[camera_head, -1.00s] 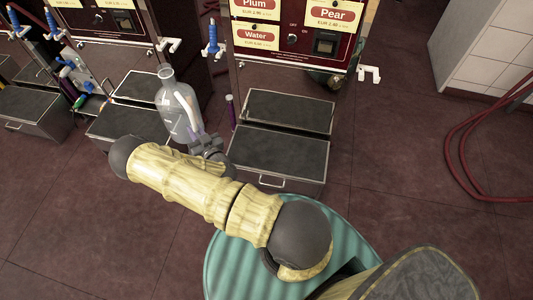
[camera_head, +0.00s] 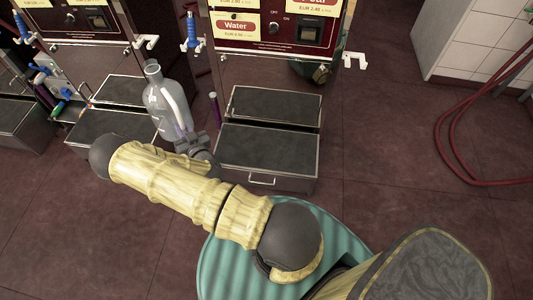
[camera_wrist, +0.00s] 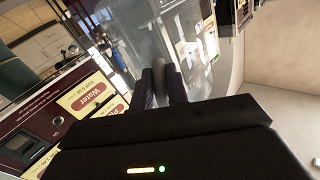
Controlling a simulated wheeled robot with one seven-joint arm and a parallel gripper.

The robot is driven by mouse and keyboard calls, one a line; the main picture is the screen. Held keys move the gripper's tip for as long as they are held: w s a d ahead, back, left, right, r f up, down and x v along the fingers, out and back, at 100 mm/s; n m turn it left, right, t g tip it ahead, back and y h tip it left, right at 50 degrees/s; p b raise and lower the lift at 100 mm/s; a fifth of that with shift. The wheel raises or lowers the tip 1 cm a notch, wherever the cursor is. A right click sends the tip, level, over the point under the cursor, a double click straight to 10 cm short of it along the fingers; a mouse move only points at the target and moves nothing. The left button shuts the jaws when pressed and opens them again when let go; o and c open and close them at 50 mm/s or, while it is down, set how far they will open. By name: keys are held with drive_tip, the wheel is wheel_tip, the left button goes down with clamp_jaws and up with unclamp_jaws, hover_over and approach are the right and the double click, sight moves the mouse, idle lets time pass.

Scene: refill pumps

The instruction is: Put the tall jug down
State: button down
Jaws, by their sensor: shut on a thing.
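The tall jug (camera_head: 166,110) is a clear bottle-shaped vessel with a narrow neck and a white side handle. It is upright in the head view, left of the nearest pump. My gripper (camera_head: 190,140) is shut on its handle at the jug's right side. In the wrist view my gripper's fingers (camera_wrist: 160,84) close around the handle, and the jug's clear wall (camera_wrist: 188,35) fills the area beyond. The jug's base is partly hidden behind my arm, and I cannot tell whether it touches anything.
The nearest pump (camera_head: 270,38) has a Water label and two dark-topped steps, with the lower step (camera_head: 268,150) bare. Another stepped stand (camera_head: 108,128) is behind the jug at left. A red hose (camera_head: 447,150) lies on the right. The floor between is clear.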

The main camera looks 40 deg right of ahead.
drive_tip(key=s+d+f+m+g+h+b, duration=0.2)
drive_tip(key=d+f+h+b, duration=0.4)
drive_tip(key=d+f+b, duration=0.7)
drive_tip(key=s+d+f+m+g+h+b, duration=0.1)
drive_tip(key=d+f+m+g+h+b, duration=0.4)
drive_tip(key=d+f+b, duration=0.9)
wheel_tip(320, 180, down, 4)
drive_tip(key=m+h+b, duration=0.1)
drive_tip(key=m+b, duration=0.1)
drive_tip(key=b, duration=1.8)
drive_tip(key=shift+s+f, duration=0.2)
drive_tip(key=shift+s, duration=0.2)
wheel_tip(320, 180, down, 6)
drive_tip(key=b, duration=0.4)
drive_tip(key=shift+f, duration=0.15)
drive_tip(key=shift+f+b, duration=1.5)
drive_tip(key=shift+f, duration=0.35)
